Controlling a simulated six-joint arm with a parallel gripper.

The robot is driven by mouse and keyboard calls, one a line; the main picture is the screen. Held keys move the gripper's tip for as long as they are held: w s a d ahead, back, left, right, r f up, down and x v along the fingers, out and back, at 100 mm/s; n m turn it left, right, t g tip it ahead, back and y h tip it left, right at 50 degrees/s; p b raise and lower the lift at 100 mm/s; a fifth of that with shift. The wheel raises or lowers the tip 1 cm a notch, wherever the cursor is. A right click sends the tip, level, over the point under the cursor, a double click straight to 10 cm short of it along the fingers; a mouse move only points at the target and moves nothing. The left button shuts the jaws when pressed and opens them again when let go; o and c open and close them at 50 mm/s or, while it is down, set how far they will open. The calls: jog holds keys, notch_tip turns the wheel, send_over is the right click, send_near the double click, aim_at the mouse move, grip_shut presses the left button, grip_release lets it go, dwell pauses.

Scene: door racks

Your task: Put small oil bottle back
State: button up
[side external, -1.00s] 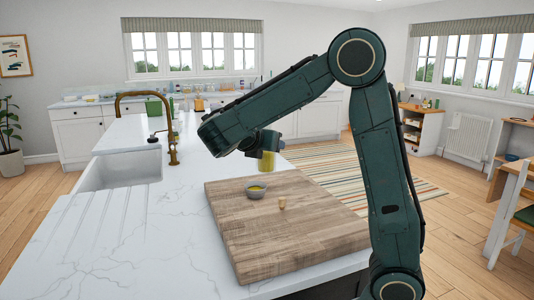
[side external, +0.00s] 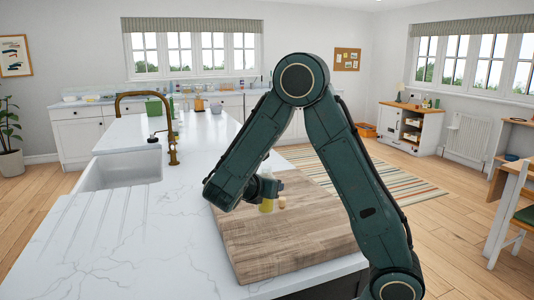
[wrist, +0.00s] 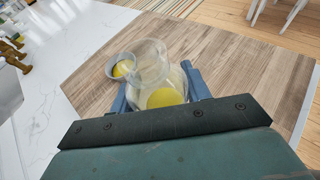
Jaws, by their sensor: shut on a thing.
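My gripper (wrist: 157,90) is shut on the small oil bottle (wrist: 148,55), a clear glass bottle with yellow oil low inside. In the side view my gripper (side external: 264,188) hides part of it, and the yellow lower part of the bottle (side external: 266,206) shows just below the jaws, over the wooden board. I cannot tell whether its base touches the board.
The wooden board (side external: 300,240) lies on the white marble worktop (side external: 110,240). A small grey bowl with yellow oil (wrist: 121,66) sits close to the bottle; my arm hides it in the side view. The board's front is clear. A sink (side external: 118,170) and brass tap (side external: 172,150) are left.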

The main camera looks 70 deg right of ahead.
jog(key=shift+f, duration=1.9)
jog(key=shift+f, duration=0.1)
jog(key=o, duration=1.2)
jog(key=v, duration=1.2)
